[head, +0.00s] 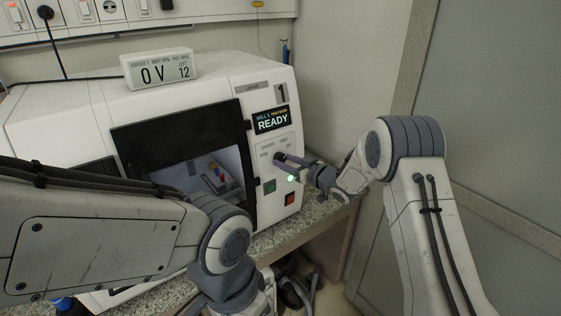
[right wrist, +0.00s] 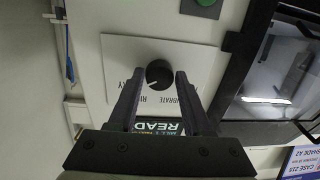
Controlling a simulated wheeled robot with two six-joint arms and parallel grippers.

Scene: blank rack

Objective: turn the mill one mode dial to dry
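The mode dial (right wrist: 160,73) is a round black knob with a white pointer line, on a white label plate (right wrist: 118,52) of mill one. In the right wrist view the pointer aims to the lower left. In the head view the right gripper (head: 289,163) is at the mill's front panel and largely covers the dial.
Mill one (head: 70,115) stands on a speckled counter (head: 300,226). Its screen (head: 272,121) reads READY. A green button (head: 269,186) and a red button (head: 290,199) sit below the dial. A display box (head: 160,69) is on top. A wall rises at right.

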